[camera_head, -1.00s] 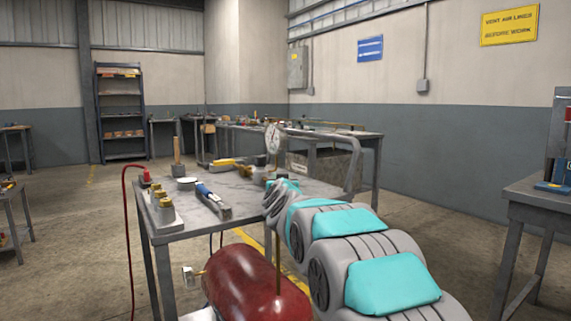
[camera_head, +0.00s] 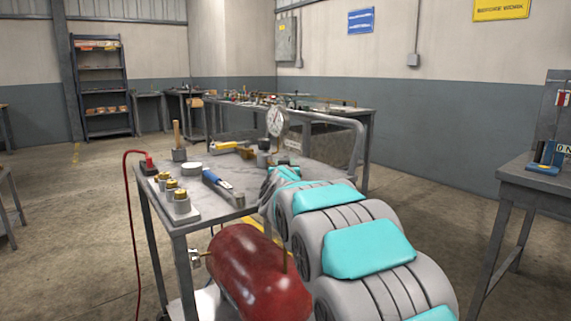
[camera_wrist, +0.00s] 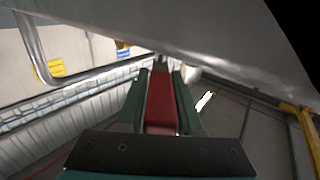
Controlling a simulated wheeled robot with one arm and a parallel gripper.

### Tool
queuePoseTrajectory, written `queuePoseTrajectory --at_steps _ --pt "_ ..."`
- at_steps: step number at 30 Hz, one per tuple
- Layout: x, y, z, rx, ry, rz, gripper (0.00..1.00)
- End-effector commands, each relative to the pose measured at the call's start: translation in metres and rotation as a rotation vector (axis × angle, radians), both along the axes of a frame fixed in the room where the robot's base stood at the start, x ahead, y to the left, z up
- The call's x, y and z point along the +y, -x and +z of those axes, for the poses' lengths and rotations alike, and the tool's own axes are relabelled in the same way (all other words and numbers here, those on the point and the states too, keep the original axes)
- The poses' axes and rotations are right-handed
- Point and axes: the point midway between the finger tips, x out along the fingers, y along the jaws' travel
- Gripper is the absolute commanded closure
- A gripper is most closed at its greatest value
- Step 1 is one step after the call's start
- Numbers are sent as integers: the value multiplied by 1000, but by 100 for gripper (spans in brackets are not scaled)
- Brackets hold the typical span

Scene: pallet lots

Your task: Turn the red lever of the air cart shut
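The air cart is a grey-topped metal table (camera_head: 310,178) with a dark red tank (camera_head: 250,270) underneath. A round dial gauge (camera_head: 275,121) stands at its far side. In the wrist view my gripper (camera_wrist: 160,72) has dark green fingers with a red bar, apparently the red lever (camera_wrist: 161,105), lying lengthwise between them. The bar fills the gap and its sides meet both fingers, so the gripper looks shut on it. In the head view my arm hides the gripper and the lever. What the lever is fixed to is hidden.
On the cart top are a block with brass-topped fittings (camera_head: 174,195), a blue-handled tool (camera_head: 222,187), a white roll (camera_head: 191,170) and a wooden-handled item (camera_head: 178,142). A red hose (camera_head: 130,220) hangs at the left. Another bench (camera_head: 535,185) stands right. Floor on the left is open.

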Motion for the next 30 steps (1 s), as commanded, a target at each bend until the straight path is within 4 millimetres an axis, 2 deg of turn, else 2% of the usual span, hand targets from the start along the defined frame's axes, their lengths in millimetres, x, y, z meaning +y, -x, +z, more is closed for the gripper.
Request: queuePoseTrajectory --at_steps 1,6,19,26,30 --pt "0 0 0 1 0 0 59" --pt "0 0 -1 2 0 0 40" --pt "1 6 -1 3 1 1 40" --pt "4 28 -3 6 1 2 40" --pt "6 49 -2 4 1 2 40"
